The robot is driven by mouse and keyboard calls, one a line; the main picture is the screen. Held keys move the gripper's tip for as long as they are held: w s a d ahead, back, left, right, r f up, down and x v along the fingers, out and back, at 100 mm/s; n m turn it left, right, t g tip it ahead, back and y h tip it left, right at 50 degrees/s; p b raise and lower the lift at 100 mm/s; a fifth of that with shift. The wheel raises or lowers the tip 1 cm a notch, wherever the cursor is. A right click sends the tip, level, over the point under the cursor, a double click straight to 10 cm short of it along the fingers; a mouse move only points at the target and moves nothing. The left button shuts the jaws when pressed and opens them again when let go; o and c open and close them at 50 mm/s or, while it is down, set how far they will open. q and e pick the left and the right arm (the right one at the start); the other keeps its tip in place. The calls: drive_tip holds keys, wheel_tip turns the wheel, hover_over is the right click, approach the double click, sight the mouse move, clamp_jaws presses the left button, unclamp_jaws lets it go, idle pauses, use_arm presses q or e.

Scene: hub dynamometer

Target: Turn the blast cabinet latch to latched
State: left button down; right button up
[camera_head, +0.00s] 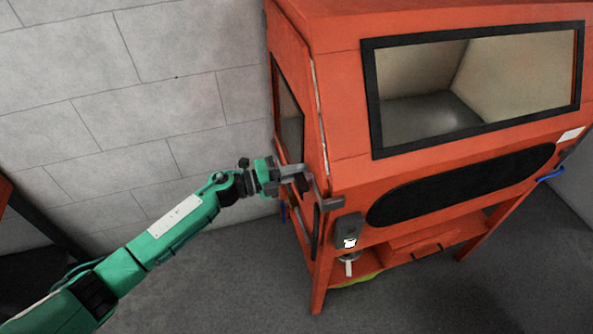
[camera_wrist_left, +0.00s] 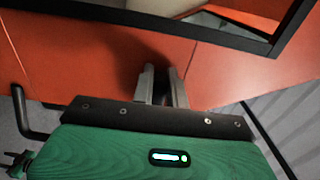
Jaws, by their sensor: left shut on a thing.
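The orange blast cabinet (camera_head: 345,185) fills the right side of the head view. Its grey latch (camera_head: 328,202) sits at the near corner, by the edge of the side door. My left gripper (camera_head: 303,172) reaches in from the left and is shut on the latch at the side door. In the wrist view the two grey fingers of my left gripper (camera_wrist_left: 163,78) stand close together against the orange panel, with a dark narrow part between them. The fingers hide most of the part they hold. My right gripper is not in view.
A dark-framed window (camera_head: 372,100) and a long black oval panel (camera_head: 460,185) are on the cabinet front. A small grey box (camera_head: 347,228) is mounted below the latch. A grey block wall (camera_head: 130,90) stands behind my left arm. Grey floor (camera_head: 220,285) is open in front.

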use_arm(q)
drive_tip(key=c, duration=1.4)
unclamp_jaws()
drive_tip(key=b+v, duration=0.5)
drive_tip(key=v, duration=0.9)
drive_tip(key=shift+w, duration=0.1)
